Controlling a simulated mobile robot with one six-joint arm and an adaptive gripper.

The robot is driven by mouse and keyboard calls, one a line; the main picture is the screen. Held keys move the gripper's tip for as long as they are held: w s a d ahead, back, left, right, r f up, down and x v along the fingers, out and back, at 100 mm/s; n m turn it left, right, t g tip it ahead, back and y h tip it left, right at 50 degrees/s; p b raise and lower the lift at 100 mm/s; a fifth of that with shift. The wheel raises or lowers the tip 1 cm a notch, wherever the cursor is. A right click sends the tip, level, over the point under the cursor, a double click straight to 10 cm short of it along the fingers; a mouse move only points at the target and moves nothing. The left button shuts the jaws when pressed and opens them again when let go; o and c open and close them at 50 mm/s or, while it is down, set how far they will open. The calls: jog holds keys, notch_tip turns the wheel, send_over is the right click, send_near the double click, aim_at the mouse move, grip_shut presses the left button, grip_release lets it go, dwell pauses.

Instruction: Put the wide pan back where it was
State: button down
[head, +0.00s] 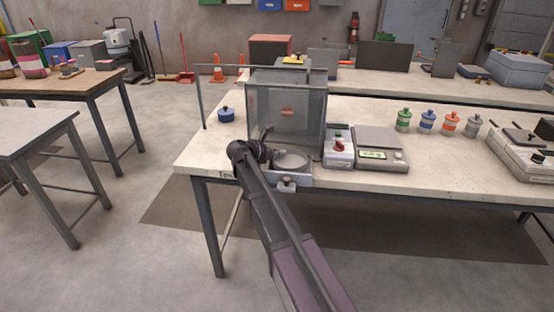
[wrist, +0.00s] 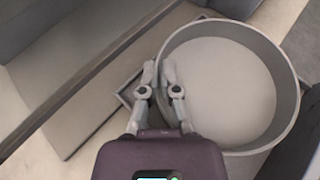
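The wide pan (head: 291,160) is a shallow, round grey dish at the front edge of the near bench, before a clear-walled box. In the wrist view the wide pan (wrist: 228,85) fills the right side, level, with a pale flat inside. My gripper (head: 262,150) is at its left side. In the wrist view my gripper's fingers (wrist: 160,78) are close together on the left rim, one outside and one inside the wall. A dark square edge (wrist: 124,97) shows under the pan. I cannot tell whether the pan rests on it or hangs just above.
The clear-walled box (head: 287,108) stands right behind the pan. A small unit with a red knob (head: 339,146) and a scale (head: 380,148) stand to the right. Bare bench (head: 205,150) lies left of my gripper.

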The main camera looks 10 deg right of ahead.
jog(key=shift+f, duration=0.55)
jog(key=shift+f+b, duration=0.15)
jog(key=shift+b, duration=0.3)
jog(key=c, duration=0.8)
grip_release()
jog(key=shift+r, duration=0.2)
jog(key=shift+a+r+p, duration=0.1)
jog(key=shift+p, duration=0.25)
jog(key=p+v, duration=0.4)
jog(key=v, duration=0.6)
jog(key=shift+s+a, duration=0.15)
jog(key=shift+s, duration=0.05)
jog(key=shift+s+a+r, duration=0.2)
jog(key=shift+s+a, duration=0.1)
jog(key=shift+a, duration=0.3)
